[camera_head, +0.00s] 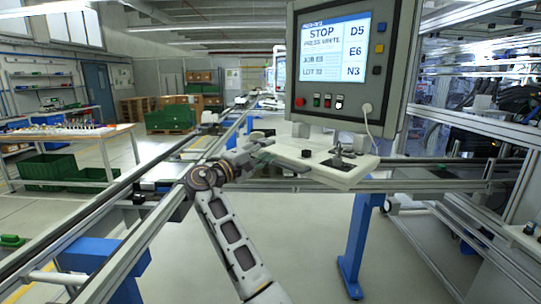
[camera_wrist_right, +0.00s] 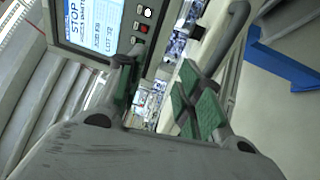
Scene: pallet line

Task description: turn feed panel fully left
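The panel (camera_wrist_right: 95,25) shows tilted at upper left there. My left gripper is out of view.
A conveyor rail (camera_head: 440,186) runs behind and beneath the shelf, with a blue post (camera_head: 359,245) below. A metal frame with machinery stands at right. A table (camera_head: 65,133) and green crates (camera_head: 170,118) are at left. Floor between is open.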

